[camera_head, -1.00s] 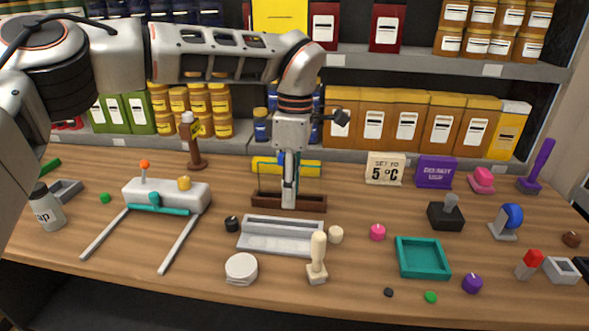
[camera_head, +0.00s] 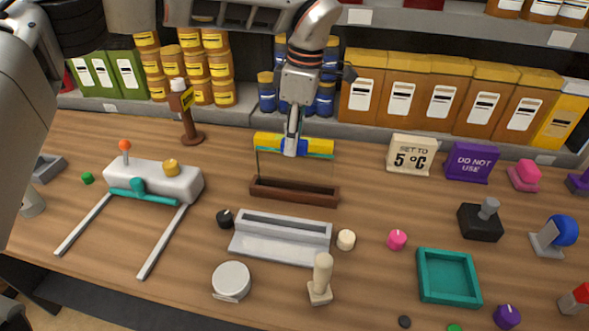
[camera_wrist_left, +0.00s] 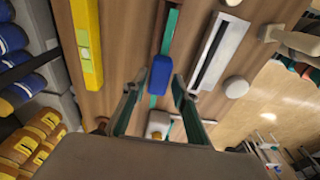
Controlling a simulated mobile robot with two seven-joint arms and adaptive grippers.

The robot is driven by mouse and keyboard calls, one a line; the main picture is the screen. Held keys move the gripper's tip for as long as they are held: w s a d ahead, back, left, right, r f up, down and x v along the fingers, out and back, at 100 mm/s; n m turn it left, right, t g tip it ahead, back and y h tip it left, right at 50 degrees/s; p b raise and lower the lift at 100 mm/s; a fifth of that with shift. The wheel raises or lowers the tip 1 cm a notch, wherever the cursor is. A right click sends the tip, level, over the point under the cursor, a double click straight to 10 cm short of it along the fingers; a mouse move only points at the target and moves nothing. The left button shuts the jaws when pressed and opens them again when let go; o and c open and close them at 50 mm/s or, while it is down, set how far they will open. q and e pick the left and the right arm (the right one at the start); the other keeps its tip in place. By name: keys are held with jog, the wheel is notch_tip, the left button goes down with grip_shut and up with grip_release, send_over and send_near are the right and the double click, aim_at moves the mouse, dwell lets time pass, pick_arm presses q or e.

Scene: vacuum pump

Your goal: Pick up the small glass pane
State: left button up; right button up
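The small glass pane (camera_head: 275,169) is clear with thin teal edges. It stands upright in a brown wooden holder (camera_head: 294,191) in the head view. In the left wrist view, the pane's teal top edge runs down the picture with a blue tab (camera_wrist_left: 161,75) on it. My left gripper (camera_head: 291,152) is above the holder at the pane's top edge. In the left wrist view its fingers (camera_wrist_left: 155,88) are apart, one on each side of the teal line, with a gap to the blue tab. My right gripper is out of view.
A yellow spirit level (camera_head: 265,141) lies behind the holder. A grey slotted block (camera_head: 280,239) is in front, with a black knob (camera_head: 224,218) beside it. A white device with two rails (camera_head: 152,181) is left. A teal tray (camera_head: 447,278) is right.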

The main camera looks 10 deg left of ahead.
aim_at(292, 160)
pick_arm(q)
jog(key=shift+w+f, duration=0.1)
jog(key=shift+f, duration=1.05)
jog(key=f, duration=0.4)
jog(key=shift+a+f+p, duration=0.1)
jog(key=shift+a+p, duration=0.1)
jog(key=shift+p, duration=0.1)
grip_shut()
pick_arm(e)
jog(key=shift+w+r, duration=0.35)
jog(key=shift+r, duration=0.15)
